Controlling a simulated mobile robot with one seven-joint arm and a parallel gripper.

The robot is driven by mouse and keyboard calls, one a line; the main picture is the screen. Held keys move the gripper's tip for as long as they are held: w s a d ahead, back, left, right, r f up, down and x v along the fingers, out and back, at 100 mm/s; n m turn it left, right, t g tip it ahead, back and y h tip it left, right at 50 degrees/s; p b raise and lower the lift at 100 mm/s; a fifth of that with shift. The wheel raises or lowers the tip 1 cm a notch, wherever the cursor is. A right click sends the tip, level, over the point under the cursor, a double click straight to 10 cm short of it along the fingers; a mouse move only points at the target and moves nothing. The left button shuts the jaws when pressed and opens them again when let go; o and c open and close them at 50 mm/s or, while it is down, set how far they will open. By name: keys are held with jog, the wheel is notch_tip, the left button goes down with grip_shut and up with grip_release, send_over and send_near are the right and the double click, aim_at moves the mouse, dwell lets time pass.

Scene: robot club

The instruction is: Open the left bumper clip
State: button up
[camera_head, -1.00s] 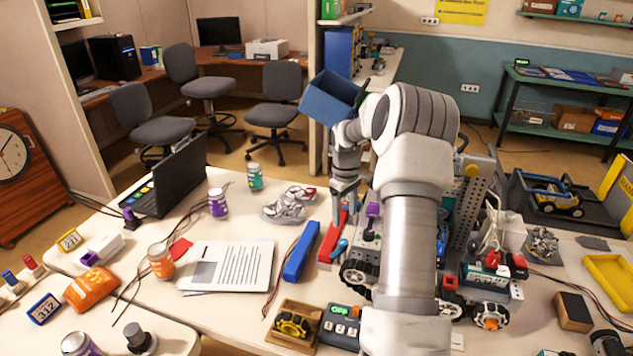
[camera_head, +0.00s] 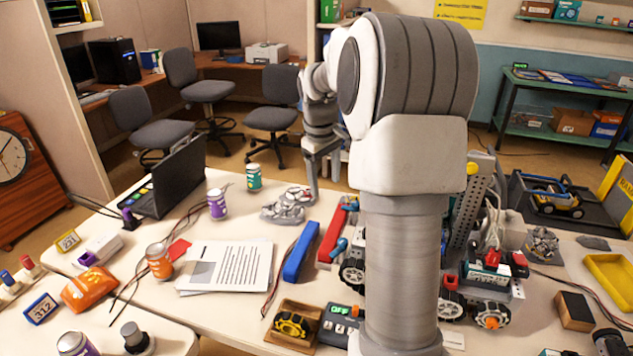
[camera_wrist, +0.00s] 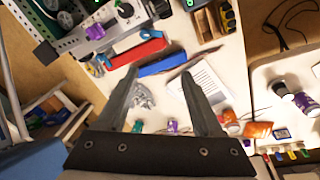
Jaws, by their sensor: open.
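A wheeled robot model (camera_head: 490,285) stands on the table, largely hidden behind my arm in the head view. A red bar (camera_head: 334,228) lies at its left side, with a blue lever-like part (camera_head: 338,247) near it. The red bar also shows in the wrist view (camera_wrist: 138,52). I cannot tell for certain which part is the left bumper clip. My gripper (camera_head: 324,178) is open and empty, raised beyond the far end of the red bar. In the wrist view its two fingers (camera_wrist: 158,75) are spread, apart from the bars seen beyond them.
A blue bar (camera_head: 301,252) lies left of the red one. Printed sheets (camera_head: 232,267), a grey crumpled-looking object (camera_head: 286,205), cans and a laptop (camera_head: 172,182) are farther left.

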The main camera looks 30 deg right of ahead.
jog(key=shift+m+t, duration=0.4)
jog(key=shift+s+a+r+b, duration=0.15)
jog(key=shift+s+a+r, duration=0.35)
jog(key=shift+a, duration=0.2)
jog(key=shift+s+a+r+b, duration=0.1)
jog(key=shift+s+a+r, duration=0.35)
jog(key=shift+a, duration=0.25)
jog(key=shift+s+a+r+b, duration=0.15)
jog(key=shift+s+a+r, duration=0.25)
jog(key=shift+a+r, duration=0.25)
jog(key=shift+f, duration=0.1)
jog(key=shift+c, duration=0.3)
